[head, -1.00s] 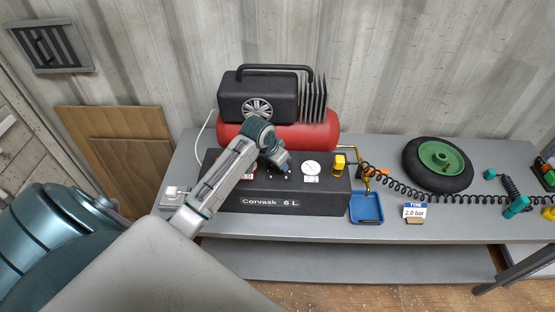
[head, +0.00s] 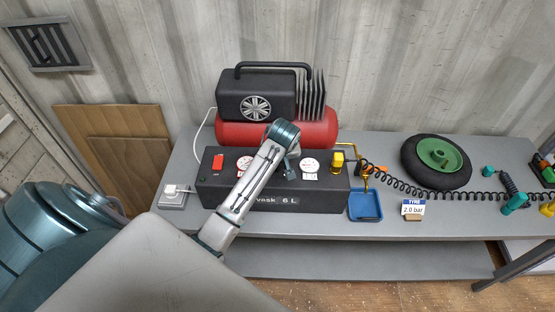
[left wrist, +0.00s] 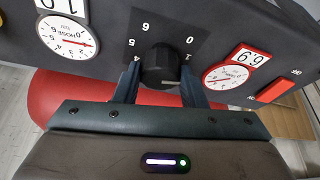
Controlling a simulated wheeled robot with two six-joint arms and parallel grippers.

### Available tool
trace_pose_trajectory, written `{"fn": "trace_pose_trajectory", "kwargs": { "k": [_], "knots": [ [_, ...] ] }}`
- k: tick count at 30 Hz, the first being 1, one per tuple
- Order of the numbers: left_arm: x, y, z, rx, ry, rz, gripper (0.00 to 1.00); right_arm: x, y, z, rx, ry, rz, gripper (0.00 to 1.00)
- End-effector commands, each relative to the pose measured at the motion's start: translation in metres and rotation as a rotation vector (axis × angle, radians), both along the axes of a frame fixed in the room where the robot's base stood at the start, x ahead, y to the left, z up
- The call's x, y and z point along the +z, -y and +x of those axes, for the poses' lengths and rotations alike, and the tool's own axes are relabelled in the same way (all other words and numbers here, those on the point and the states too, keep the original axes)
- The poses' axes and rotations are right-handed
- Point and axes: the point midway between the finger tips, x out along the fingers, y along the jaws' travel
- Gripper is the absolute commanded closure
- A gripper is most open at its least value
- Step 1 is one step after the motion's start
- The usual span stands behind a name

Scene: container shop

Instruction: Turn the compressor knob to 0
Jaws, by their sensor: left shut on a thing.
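The compressor knob (left wrist: 160,66) is black and round, on a dark panel with a white number scale around it. In the left wrist view the scale appears upside down, with 0 and 1 at the right and 4, 5, 6 at the left. A small pale mark shows low on the knob's right side; which number it points to is unclear. My left gripper (left wrist: 160,86) has one finger on each side of the knob and is shut on it. In the head view my left gripper (head: 290,172) hides the knob on the compressor's front panel (head: 265,199). My right gripper is out of view.
A red rocker switch (head: 218,162) and two white gauges flank the knob; the red-rimmed one has a 6.9 display (left wrist: 252,58). A yellow valve (head: 338,160), blue tray (head: 365,205), coiled hose and wheel (head: 437,163) lie to the right on the grey bench (head: 300,226).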

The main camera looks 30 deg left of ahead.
Motion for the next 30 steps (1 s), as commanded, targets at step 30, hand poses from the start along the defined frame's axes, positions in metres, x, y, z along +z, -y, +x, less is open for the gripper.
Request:
{"fn": "trace_pose_trajectory", "kwargs": {
  "k": [30],
  "knots": [
    [0.0014, 0.0016, 0.0040, 0.567, 0.003, -0.001, 0.85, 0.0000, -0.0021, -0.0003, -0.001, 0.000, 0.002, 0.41]
  ]
}}
